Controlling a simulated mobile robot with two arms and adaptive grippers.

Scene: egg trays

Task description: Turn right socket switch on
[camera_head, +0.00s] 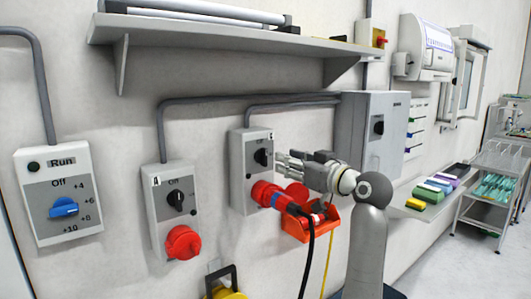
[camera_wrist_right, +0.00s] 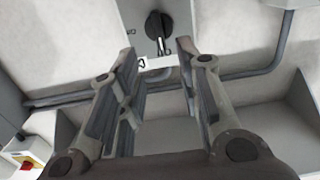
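The right socket box (camera_head: 237,170) is a grey wall box with a black rotary switch (camera_head: 262,157) at its upper right. A red plug (camera_head: 283,201) with a black cable sits at its red socket below the switch. My right gripper (camera_head: 281,164) is just right of the switch, its fingers pointing at it. In the right wrist view the gripper (camera_wrist_right: 156,52) is open and empty, and the black switch (camera_wrist_right: 155,22) lies beyond the fingertips, between their lines. Contact cannot be told. My left gripper is not in view.
A similar socket box (camera_head: 158,215) marked A hangs to the left, and a Run control box (camera_head: 38,208) farther left. A red-orange bin (camera_head: 297,233) is close below the right gripper. A grey cabinet (camera_head: 350,125) stands right of the switch; a shelf (camera_head: 215,35) runs above.

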